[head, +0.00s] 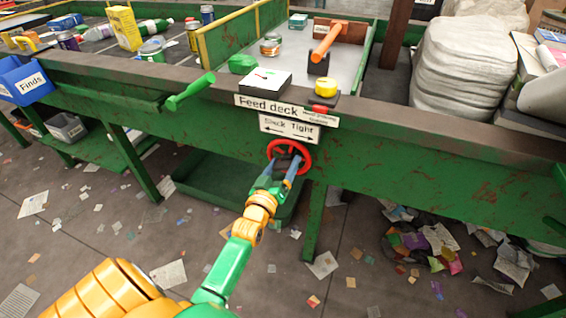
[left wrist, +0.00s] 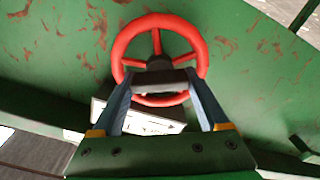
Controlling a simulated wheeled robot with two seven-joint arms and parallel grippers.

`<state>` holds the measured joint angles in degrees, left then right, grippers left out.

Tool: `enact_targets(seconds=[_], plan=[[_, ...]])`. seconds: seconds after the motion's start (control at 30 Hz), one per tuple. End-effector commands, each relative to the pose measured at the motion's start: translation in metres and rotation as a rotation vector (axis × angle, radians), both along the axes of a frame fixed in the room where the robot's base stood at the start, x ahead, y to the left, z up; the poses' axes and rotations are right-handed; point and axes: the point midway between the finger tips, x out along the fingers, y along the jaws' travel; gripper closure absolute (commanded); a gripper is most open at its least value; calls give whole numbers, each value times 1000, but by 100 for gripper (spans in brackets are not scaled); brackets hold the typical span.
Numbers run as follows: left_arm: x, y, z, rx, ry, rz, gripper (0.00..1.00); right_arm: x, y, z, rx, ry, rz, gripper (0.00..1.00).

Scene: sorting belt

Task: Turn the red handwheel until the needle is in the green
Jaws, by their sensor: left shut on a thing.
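The red handwheel (head: 304,149) is mounted on the front of the green frame below the deck. It also shows in the left wrist view (left wrist: 158,22), with spokes and a dark hub. My left gripper (head: 286,166) is shut on the handwheel, its two fingers reaching the lower part of the wheel from below. In the left wrist view the fingers (left wrist: 164,88) stand on either side of a dark bar in front of the hub. A white gauge box (head: 265,81) stands on the deck above; its needle is too small to read against the green. My right gripper is out of view.
A sign reading "Slack Tight" (head: 289,129) hangs just above the wheel, below the "Feed deck" sign (head: 285,109). A yellow button (head: 326,86) and a green handle (head: 190,92) are nearby. A green tray (head: 225,184) lies under the frame, behind my arm. Litter covers the floor.

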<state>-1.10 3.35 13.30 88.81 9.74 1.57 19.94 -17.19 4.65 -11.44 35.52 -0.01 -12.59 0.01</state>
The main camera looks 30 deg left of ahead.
Motion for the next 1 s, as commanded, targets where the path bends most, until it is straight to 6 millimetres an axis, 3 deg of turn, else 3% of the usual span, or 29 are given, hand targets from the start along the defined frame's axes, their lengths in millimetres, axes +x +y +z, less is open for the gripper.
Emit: enact_targets(seconds=[0.5,1.0], plan=[[0,-2,0,431,109,0,78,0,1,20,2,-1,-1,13],[0,-3,-1,655,163,0,78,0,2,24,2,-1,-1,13]])
